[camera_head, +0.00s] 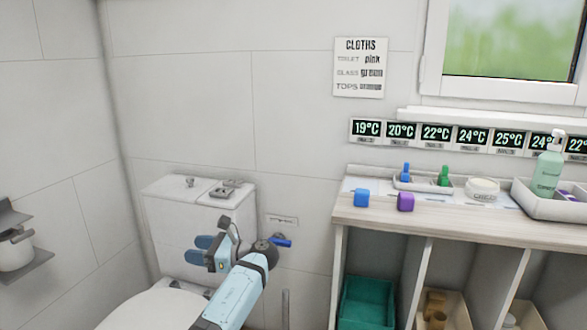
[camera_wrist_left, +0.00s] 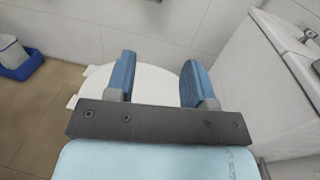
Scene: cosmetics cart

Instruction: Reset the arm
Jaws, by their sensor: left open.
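My left gripper (camera_head: 203,250) is in front of the toilet tank in the head view, its blue fingers pointing left. In the left wrist view its two blue fingers (camera_wrist_left: 160,82) stand apart with nothing between them. The closed white toilet lid (camera_wrist_left: 150,82) shows beyond and between the fingers. My left arm comes up from the bottom of the head view in light blue. My right gripper is not in view.
The toilet tank (camera_head: 165,212) stands close behind the gripper. A wooden-topped cart (camera_head: 450,222) to the right bears a blue block (camera_head: 362,198), a purple block (camera_head: 406,202) and a pump bottle (camera_head: 548,170). A paper holder (camera_head: 25,262) is at left.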

